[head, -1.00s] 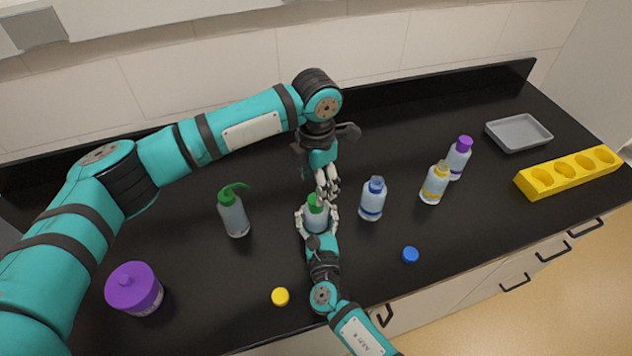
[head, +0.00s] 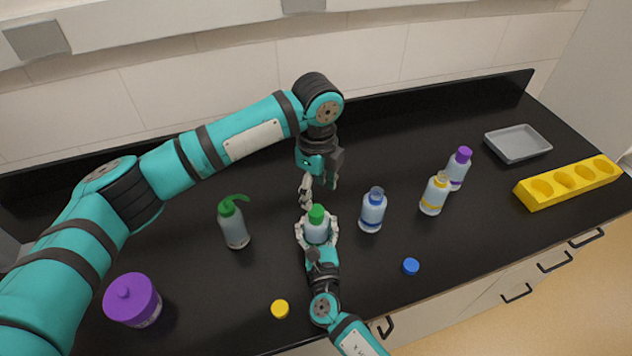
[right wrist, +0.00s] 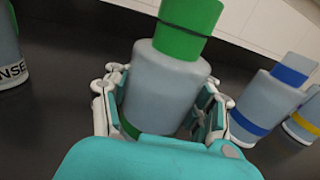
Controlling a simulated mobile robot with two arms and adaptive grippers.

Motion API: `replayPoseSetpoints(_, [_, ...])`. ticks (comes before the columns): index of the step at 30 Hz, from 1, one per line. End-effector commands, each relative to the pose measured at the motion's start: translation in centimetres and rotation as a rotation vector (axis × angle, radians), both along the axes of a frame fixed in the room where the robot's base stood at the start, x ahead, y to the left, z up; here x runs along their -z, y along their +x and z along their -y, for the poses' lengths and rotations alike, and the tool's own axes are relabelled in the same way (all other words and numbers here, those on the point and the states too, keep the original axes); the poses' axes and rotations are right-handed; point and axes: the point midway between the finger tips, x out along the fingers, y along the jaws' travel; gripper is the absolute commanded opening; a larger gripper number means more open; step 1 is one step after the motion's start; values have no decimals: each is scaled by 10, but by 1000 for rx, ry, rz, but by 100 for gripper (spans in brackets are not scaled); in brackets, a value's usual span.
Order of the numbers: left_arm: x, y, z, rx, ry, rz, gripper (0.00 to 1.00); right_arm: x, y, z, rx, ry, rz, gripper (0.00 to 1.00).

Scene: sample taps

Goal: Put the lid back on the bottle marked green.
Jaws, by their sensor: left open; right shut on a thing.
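The bottle with green marking (head: 317,232) stands upright on the black counter, and its body fills the middle of the right wrist view (right wrist: 162,88). A green lid (head: 317,213) sits on its top; in the right wrist view the lid (right wrist: 190,28) shows a dark line around it. My right gripper (head: 316,236) is shut around the bottle's body, with a finger on each side (right wrist: 162,108). My left gripper (head: 320,190) is open and empty, just behind and above the lid, apart from it.
A green-topped dispenser bottle (head: 233,225) stands left. An open blue-banded bottle (head: 372,212) stands close right, with yellow (head: 434,195) and purple (head: 457,170) ones beyond. Blue (head: 411,266) and yellow (head: 280,309) lids lie in front. A purple jar (head: 133,302), grey tray (head: 518,155) and yellow rack (head: 545,198) stand farther out.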

Motion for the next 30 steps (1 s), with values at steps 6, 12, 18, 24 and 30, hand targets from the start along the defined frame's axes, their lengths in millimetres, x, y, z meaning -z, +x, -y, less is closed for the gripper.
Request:
replayPoseSetpoints(6, [-4,0,0,-523,-1,-1,56,-1,0,0,0,0,1,0])
replayPoseSetpoints(12, [-8,0,0,-1004,-2,-2,56,-1,0,0,0,0,1,0])
replayPoseSetpoints(18, [-11,-1,-1,-1479,-1,-1,56,-1,0,0,0,0,1,0])
replayPoseSetpoints(24, [-14,-1,-1,-1853,-2,-3,56,-1,0,0,0,0,1,0])
replayPoseSetpoints(30, [-16,-1,-1,-2038,0,-1,56,-1,0,0,0,0,1,0])
